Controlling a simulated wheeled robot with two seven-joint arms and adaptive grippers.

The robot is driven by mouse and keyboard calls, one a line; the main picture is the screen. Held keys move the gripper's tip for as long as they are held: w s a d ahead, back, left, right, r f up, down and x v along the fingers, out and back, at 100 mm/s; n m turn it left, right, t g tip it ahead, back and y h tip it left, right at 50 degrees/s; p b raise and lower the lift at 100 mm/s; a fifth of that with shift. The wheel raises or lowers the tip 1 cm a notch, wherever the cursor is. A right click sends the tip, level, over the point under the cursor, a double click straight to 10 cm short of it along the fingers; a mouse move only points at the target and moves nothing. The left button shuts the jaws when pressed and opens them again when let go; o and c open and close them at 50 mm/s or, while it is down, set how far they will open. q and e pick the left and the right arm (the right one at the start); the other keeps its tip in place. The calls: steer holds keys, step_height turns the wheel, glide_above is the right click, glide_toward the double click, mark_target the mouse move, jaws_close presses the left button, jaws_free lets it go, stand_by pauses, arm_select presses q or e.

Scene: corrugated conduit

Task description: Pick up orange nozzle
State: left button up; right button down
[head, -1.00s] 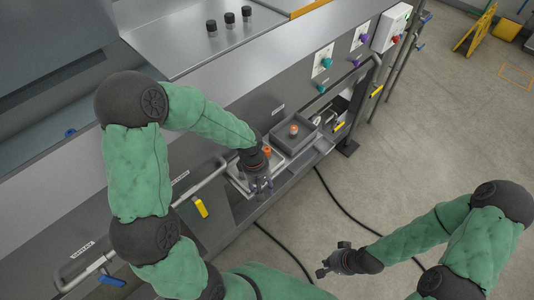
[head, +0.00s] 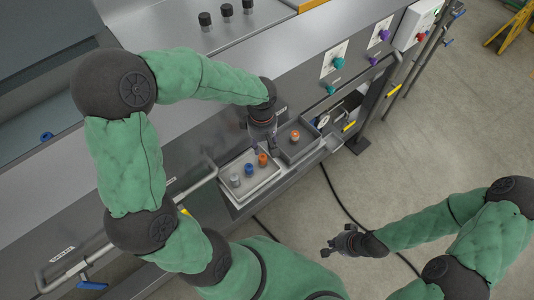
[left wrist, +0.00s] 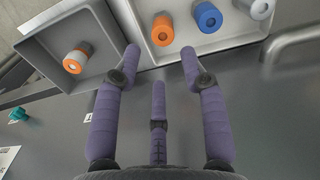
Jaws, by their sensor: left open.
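An orange nozzle (head: 262,159) stands in the light tray (head: 236,200), beside a blue nozzle (head: 248,169) and a grey nozzle (head: 235,180). The left wrist view also shows the orange nozzle (left wrist: 162,30). A second, orange-and-white nozzle (head: 295,135) stands in the neighbouring grey tray (left wrist: 30,48). My left gripper (head: 259,146) is over the machine front, just behind the trays. Its purple fingers (left wrist: 160,62) are spread, with nothing between them. My right gripper (head: 328,247) is out over the floor at lower right, apart from all nozzles; its fingers are too small to judge.
A metal handrail (head: 195,186) runs along the machine front, left of the light tray. Three black knobs (head: 226,11) stand on the top surface. Teal and purple knobs (head: 372,60) project from the front panel. Open floor (head: 450,130) lies to the right.

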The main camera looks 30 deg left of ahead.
mark_target(263, 157)
arm_select(q)
steer(key=f, duration=0.4)
steer(key=shift+s+b, duration=0.3)
steer(key=shift+w+f, duration=0.15)
steer(key=shift+f, duration=0.25)
step_height(263, 157, down, 5)
steer(key=shift+r+b, duration=0.1)
steer(key=shift+b, duration=0.25)
jaws_close()
